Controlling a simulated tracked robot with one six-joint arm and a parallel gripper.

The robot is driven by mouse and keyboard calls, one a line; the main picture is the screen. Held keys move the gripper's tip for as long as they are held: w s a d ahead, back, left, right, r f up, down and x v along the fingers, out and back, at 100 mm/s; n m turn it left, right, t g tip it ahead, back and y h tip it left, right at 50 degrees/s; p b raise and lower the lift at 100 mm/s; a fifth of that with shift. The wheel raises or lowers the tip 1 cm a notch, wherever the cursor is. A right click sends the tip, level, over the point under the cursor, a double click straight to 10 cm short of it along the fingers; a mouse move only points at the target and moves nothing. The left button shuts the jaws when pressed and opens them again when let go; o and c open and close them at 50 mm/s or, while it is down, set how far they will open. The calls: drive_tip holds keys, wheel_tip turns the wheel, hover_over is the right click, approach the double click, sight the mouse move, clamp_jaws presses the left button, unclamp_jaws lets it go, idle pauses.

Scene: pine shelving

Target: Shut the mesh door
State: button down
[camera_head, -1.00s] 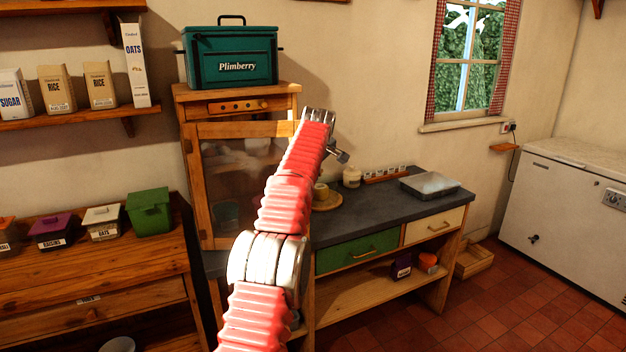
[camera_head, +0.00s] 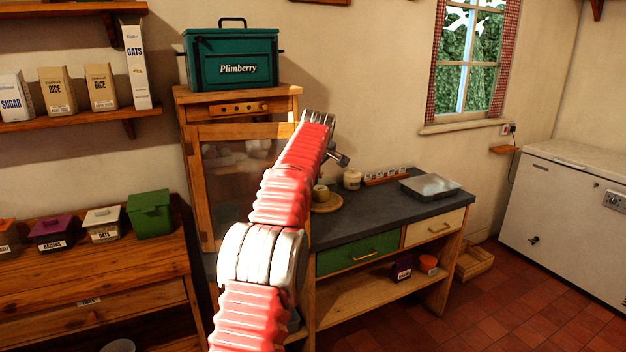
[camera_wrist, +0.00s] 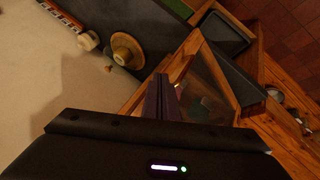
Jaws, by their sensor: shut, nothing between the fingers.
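The mesh door (camera_head: 230,175) is a wooden frame with a dull, see-through panel, on the front of the pine cabinet (camera_head: 182,130). My arm crosses its right side, so I cannot tell how far ajar it stands. In the wrist view the door's frame and mesh panel (camera_wrist: 212,82) lie just right of my gripper (camera_wrist: 161,78). The gripper's two dark fingers are together and hold nothing. They are close to the wooden frame, but I cannot tell whether they touch it. The head view hides the fingers behind my arm.
A green Plimberry box (camera_head: 232,60) stands on the cabinet. The dark worktop (camera_head: 365,212) to its right holds a round board (camera_head: 325,204), a jar (camera_head: 352,179) and a metal tray (camera_head: 430,187). Red floor tiles (camera_head: 480,320) are clear at lower right.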

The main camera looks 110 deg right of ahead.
drive_tip(key=s+a+r, duration=0.2)
drive_tip(key=a+r, duration=0.6)
idle(0.6)
